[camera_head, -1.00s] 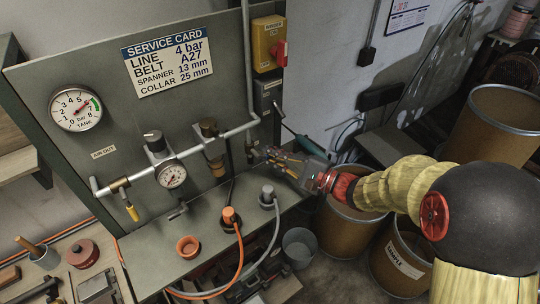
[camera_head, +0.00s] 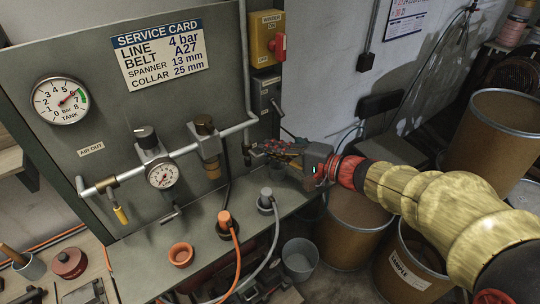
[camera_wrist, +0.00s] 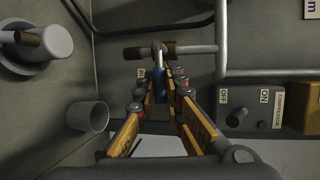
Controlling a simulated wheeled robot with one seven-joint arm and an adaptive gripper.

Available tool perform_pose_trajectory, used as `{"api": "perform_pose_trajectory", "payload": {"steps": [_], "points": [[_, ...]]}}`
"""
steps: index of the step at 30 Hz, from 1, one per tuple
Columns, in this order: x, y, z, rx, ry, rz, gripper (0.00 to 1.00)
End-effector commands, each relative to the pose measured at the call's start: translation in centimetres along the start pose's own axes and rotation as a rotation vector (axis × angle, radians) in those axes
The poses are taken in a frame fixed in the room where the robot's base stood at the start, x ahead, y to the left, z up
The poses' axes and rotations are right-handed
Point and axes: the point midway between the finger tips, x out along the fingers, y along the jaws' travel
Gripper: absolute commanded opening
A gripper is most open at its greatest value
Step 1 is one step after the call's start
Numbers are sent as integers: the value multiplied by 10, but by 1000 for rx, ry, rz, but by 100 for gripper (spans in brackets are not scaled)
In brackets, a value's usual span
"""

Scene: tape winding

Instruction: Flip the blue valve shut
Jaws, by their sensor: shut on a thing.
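The blue valve's handle (camera_wrist: 160,86) hangs from a short fitting on the grey pipe, in the middle of the wrist view. My gripper (camera_wrist: 160,76) has its two fingers on either side of the handle and is shut on it. The handle points roughly down toward the palm in that view. In the head view my gripper (camera_head: 254,151) reaches in from the right to the right-hand end of the pipe (camera_head: 222,132). The fingers hide the blue handle there.
A compressor switch box (camera_wrist: 250,110) sits right of the fingers in the wrist view. A yellow box with a red knob (camera_head: 265,42) is above. Hose plugs (camera_head: 224,218) stand on the ledge below. Brown drums (camera_head: 352,224) stand under my arm.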

Motion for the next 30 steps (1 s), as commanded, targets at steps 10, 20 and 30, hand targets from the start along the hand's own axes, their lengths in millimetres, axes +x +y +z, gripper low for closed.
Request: {"api": "perform_pose_trajectory", "payload": {"steps": [10,20,30], "points": [[0,1,0,-13,2,8,0],[0,1,0,-12,2,7,22],[0,0,0,-12,2,6,29]]}}
